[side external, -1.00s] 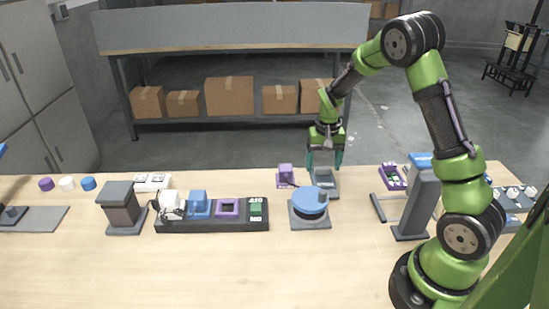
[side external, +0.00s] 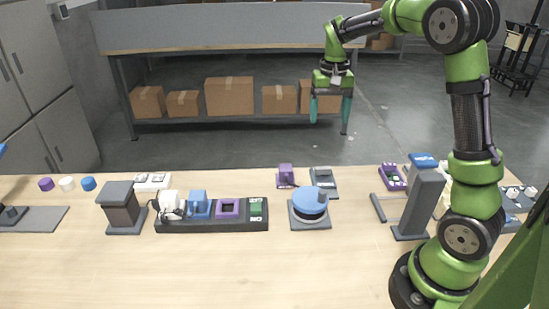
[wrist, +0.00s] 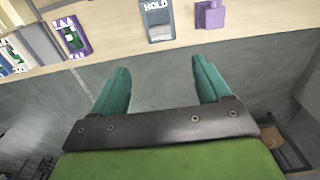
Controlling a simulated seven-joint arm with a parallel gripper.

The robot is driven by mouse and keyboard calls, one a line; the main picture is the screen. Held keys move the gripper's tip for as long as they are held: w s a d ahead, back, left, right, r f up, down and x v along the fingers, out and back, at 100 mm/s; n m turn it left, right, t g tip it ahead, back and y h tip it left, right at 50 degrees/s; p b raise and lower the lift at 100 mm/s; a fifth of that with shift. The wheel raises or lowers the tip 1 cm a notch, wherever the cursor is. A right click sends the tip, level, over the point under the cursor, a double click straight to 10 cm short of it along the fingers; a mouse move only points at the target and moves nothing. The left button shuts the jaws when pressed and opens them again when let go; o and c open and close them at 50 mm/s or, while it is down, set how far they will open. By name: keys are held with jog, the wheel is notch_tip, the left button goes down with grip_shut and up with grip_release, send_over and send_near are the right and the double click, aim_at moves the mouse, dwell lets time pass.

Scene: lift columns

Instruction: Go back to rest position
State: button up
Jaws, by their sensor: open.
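My gripper (side external: 330,108) is open and empty, with its teal fingers pointing down. It is raised well above the level of the table, over or just past its far edge. In the wrist view my gripper (wrist: 160,85) shows both fingers wide apart, with only grey floor between them. A grey device marked HOLD (wrist: 158,20) lies on the table beyond the fingers; it also shows in the side view (side external: 324,181). A purple block device (wrist: 209,14) stands beside it, also in the side view (side external: 286,175). Neither is touched.
The wooden table (side external: 270,270) holds a blue round knob device (side external: 310,203), a black panel (side external: 212,225) with several modules, a grey column (side external: 122,205) and a taller grey stand (side external: 418,203). A shelf (side external: 235,30) with cardboard boxes stands behind. The air around my gripper looks clear.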

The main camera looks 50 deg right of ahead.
jog(key=s+a+r+n+t+y, duration=0.1)
jog(key=s+a+r+n+t, duration=0.1)
jog(key=s+a, duration=0.5)
jog(key=s+a+r+n+t+y, duration=0.1)
jog(key=s+a+r+n+t, duration=0.2)
jog(key=s+a+t, duration=0.2)
jog(key=s+a, duration=0.3)
jog(key=a, duration=0.4)
jog(key=shift+a, duration=0.2)
